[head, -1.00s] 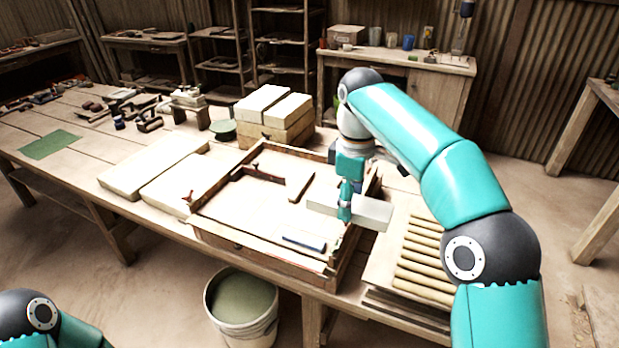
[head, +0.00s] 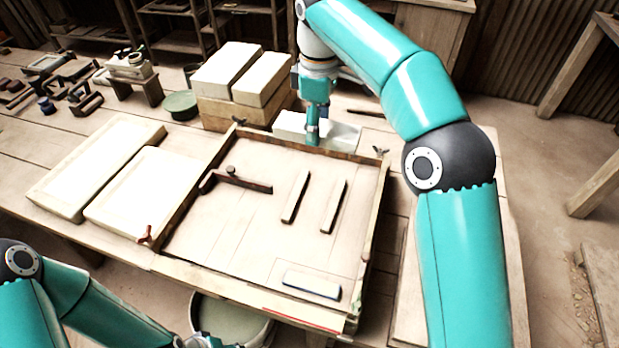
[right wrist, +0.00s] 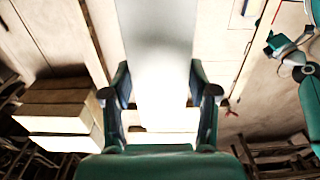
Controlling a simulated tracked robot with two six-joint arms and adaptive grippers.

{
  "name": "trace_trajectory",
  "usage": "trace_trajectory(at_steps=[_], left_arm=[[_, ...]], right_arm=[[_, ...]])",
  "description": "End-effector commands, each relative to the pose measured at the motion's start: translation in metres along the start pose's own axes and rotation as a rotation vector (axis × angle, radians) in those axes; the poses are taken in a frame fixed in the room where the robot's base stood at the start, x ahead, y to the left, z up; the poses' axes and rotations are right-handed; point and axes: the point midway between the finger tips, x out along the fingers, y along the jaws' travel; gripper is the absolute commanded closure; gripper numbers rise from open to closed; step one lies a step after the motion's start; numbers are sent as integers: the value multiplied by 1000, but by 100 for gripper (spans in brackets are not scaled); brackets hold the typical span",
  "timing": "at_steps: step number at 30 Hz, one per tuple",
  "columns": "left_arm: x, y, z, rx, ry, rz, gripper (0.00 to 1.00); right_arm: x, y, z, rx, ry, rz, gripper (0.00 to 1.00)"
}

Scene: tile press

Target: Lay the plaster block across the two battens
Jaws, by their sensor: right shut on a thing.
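The pale plaster block (head: 345,138) is held in my right gripper (head: 312,140), at the back edge of the wooden frame (head: 250,230). In the right wrist view the block (right wrist: 160,70) lies between both fingers of my right gripper (right wrist: 160,92). Two narrow battens, the left one (head: 296,197) and the right one (head: 333,206), lie roughly parallel and apart on the frame's floor, nearer the viewer than the block. Nothing lies on them. My left gripper (head: 208,342) is at the bottom edge of the head view, mostly cut off; its jaws cannot be made out.
An L-shaped piece (head: 235,181) lies left of the battens. A pale blue-edged bar (head: 311,285) lies near the front. Two white blocks on a wooden box (head: 235,112) stand behind the frame. Two large pale slabs (head: 140,190) lie to its left. A bucket (head: 230,318) stands below.

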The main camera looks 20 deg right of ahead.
Motion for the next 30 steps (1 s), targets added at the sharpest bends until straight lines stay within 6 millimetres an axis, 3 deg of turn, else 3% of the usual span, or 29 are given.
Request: trace_trajectory(at_steps=[5,11,21,30], left_arm=[[7,-3,1,0,-2,0,55],[18,-7,1,0,-2,0,55],[21,-8,0,0,-1,0,55],[21,-8,0,0,-1,0,55]], right_arm=[[18,0,-1,-1,-1,-1,97],[66,0,4,5,-3,-3,97],[142,2,5,11,-1,-2,97],[167,2,6,12,-1,-1,97]])
